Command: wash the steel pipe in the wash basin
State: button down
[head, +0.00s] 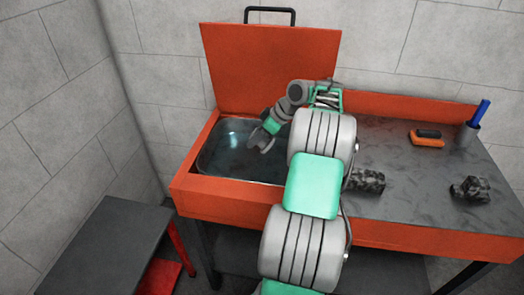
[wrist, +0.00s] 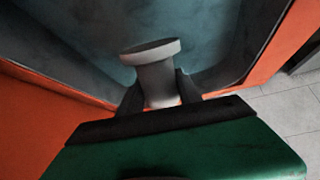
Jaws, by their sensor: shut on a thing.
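The steel pipe (wrist: 155,75) is a pale grey piece with a wide flange at its far end. My gripper (wrist: 160,93) is shut on its body, one dark finger on each side, with the flange pointing away from me. The wash basin (head: 200,160) is a metal tub with bluish water, set in the left part of an orange bench. In the head view my gripper (head: 262,138) reaches down inside the basin opening, near its middle. The pipe is hard to make out there. I cannot tell whether it touches the water.
The basin's orange lid (head: 265,70) stands open behind it. On the bench top to the right lie two dark mottled parts (head: 366,180) (head: 470,188), an orange and black brush (head: 427,139) and a grey cup (head: 468,135) with a blue handle. A dark side table (head: 95,245) stands at left.

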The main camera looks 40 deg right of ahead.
aim_at(256, 129)
jog(key=shift+r+p, duration=2.4)
jog(key=shift+r, duration=0.65)
jog(key=shift+r, duration=0.1)
notch_tip(256, 129, up, 4)
jog(key=p, duration=0.4)
